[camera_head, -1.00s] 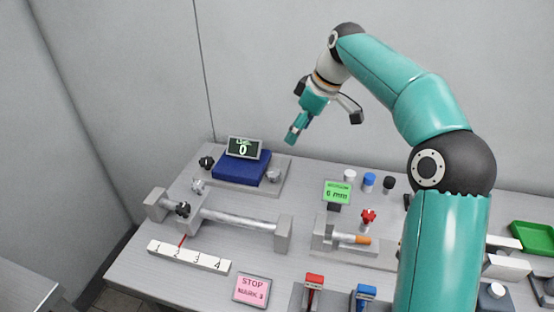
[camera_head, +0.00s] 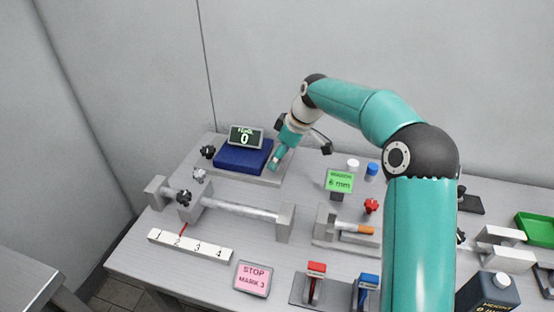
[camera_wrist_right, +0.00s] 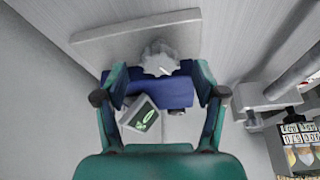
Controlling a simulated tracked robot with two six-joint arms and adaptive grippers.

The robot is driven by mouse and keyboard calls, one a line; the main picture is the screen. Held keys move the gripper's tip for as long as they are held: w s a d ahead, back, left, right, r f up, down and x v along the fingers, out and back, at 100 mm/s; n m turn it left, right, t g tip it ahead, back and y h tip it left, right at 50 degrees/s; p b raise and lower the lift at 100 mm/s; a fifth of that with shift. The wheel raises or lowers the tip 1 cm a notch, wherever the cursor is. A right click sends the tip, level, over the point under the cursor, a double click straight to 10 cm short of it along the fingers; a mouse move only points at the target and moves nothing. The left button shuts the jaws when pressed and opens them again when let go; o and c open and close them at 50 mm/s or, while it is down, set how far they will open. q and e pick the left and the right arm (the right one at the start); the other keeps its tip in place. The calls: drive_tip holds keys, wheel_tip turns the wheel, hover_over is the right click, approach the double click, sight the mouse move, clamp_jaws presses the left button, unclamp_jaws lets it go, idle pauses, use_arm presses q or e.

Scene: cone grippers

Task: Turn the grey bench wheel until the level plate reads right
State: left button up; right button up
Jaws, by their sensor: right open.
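The blue level plate (camera_head: 243,157) sits on a grey base at the back left of the bench. Its dark display (camera_head: 245,137) reads 0 in the head view; the display (camera_wrist_right: 146,118) also shows tilted in the wrist view, its reading unclear. The grey wheel (camera_wrist_right: 158,60) lies beyond and between my fingers in the right wrist view. In the head view my gripper hides it at the plate's right side. My right gripper (camera_head: 275,163) is open, its fingers (camera_wrist_right: 160,80) on either side of the wheel in the picture; contact cannot be told. My left gripper is not in view.
A black knob (camera_head: 208,152) and another grey knob (camera_head: 199,175) are left of the plate. A slide rail (camera_head: 240,211) with a numbered scale (camera_head: 190,245) lies in front. A red-knobbed clamp (camera_head: 371,206) and green 6 mm display (camera_head: 339,181) stand right.

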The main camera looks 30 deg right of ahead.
drive_tip(key=shift+w+a+f, duration=0.1)
drive_tip(key=shift+w+f, duration=0.15)
drive_tip(key=shift+f, duration=0.4)
drive_tip(key=c, duration=1.1)
drive_tip(key=shift+a+m+h+b, duration=0.1)
drive_tip(key=shift+m+h+b, duration=0.4)
drive_tip(key=shift+m, duration=0.9)
drive_tip(key=shift+c, duration=0.2)
drive_tip(key=shift+t, duration=0.3)
drive_tip(key=o, duration=1.1)
drive_tip(key=shift+o, duration=0.2)
drive_tip(key=shift+r, duration=0.15)
drive_tip(key=v, duration=1.1)
drive_tip(key=shift+r, duration=0.35)
